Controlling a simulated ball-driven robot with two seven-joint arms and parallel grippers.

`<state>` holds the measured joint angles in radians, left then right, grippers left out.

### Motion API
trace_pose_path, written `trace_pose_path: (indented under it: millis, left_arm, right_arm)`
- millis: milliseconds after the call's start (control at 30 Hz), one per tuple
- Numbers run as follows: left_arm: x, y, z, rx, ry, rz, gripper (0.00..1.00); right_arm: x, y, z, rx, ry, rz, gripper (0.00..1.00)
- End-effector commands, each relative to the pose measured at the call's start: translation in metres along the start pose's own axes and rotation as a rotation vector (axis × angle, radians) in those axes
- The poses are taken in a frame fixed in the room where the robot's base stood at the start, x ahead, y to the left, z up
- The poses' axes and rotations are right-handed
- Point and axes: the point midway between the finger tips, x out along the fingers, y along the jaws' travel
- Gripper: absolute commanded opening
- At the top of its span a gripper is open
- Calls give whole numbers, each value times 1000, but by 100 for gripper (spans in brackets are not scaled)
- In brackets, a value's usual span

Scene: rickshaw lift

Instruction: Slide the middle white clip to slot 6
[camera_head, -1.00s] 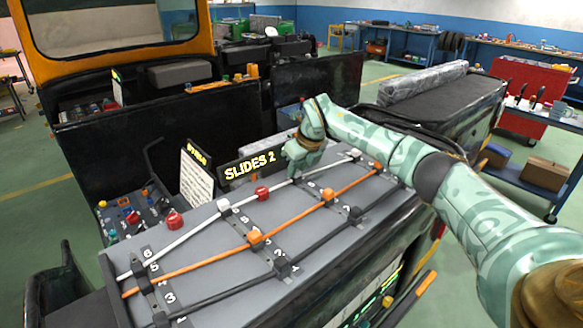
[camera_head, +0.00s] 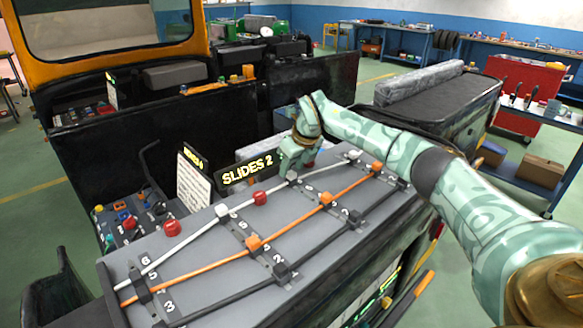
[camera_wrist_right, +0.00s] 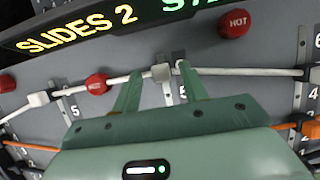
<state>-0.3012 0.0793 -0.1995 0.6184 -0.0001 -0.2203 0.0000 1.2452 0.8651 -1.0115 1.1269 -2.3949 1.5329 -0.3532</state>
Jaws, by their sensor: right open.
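The middle white clip (camera_wrist_right: 162,72) sits on the white cable, over a dark slot strip with a "5" printed just below and right of it. In the head view the clip (camera_head: 292,177) shows partly below my right gripper (camera_head: 291,170). In the right wrist view my right gripper (camera_wrist_right: 160,82) is open, with one finger on each side of the clip and a gap on both sides. A "6" shows at the right edge, by another strip. My left gripper is in neither view.
Another white clip (camera_head: 222,211) sits to the left and one (camera_head: 353,155) to the right. Red HOT knobs (camera_wrist_right: 233,24) flank the white cable. Orange clips (camera_head: 254,243) and black clips (camera_head: 281,270) sit on lower cables. The SLIDES 2 sign (camera_head: 247,170) stands behind.

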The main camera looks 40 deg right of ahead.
Motion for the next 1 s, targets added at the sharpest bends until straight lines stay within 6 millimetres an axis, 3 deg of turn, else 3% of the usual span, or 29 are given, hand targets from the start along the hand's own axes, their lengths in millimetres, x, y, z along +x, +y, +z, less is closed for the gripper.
trace_pose_path:
  millis: [300, 500, 700, 1000]
  left_arm:
    - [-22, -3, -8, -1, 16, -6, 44]
    - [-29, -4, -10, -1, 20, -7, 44]
    - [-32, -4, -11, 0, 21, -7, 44]
    - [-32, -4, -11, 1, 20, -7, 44]
  right_arm:
    - [-89, -1, 3, -1, -6, -2, 44]
    - [-130, 0, 3, -1, -5, -1, 44]
    - [-146, 0, 2, -1, -2, 0, 44]
    - [-147, 0, 2, -1, -1, 0, 44]
